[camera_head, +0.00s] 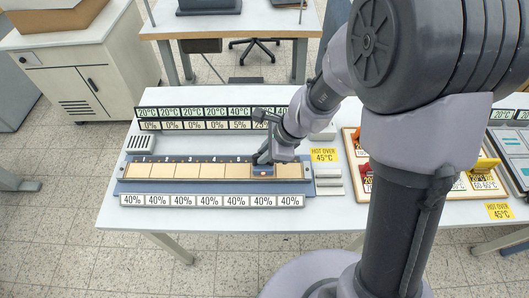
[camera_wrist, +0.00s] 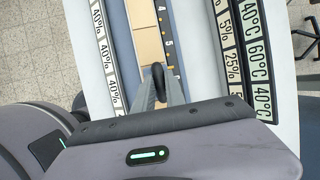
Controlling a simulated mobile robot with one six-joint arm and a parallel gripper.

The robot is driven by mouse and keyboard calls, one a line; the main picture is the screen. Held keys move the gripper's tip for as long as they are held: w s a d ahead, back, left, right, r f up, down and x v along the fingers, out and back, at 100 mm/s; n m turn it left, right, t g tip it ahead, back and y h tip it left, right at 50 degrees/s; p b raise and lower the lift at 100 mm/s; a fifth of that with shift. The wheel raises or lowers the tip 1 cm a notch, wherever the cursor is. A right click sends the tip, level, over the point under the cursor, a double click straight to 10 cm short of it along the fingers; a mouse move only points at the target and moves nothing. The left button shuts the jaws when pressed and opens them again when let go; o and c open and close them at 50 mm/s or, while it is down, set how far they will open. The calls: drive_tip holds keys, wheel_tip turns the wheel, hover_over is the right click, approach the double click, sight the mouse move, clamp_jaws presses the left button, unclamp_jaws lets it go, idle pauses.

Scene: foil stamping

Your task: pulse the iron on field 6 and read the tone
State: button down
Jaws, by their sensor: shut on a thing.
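A long board (camera_head: 140,186) with a blue edge lies on the white table and carries a row of tan fields with numbers along its far edge. My gripper (camera_head: 262,159) is low over the right part of the row, at about field 6 (camera_head: 262,178).
Behind the board, plates show temperatures (camera_head: 195,112) and percentages (camera_head: 195,125); 40°C, 60°C, 5% and 25% are readable. A slotted grey box (camera_head: 140,143) stands at left. Right are a "HOT OVER 45°C" sign (camera_head: 324,155) and a tray (camera_head: 349,150).

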idle(0.4)
wheel_tip(320, 180, up, 4)
drive_tip(key=p, duration=0.4)
drive_tip(key=shift+r, duration=0.2)
idle(0.8)
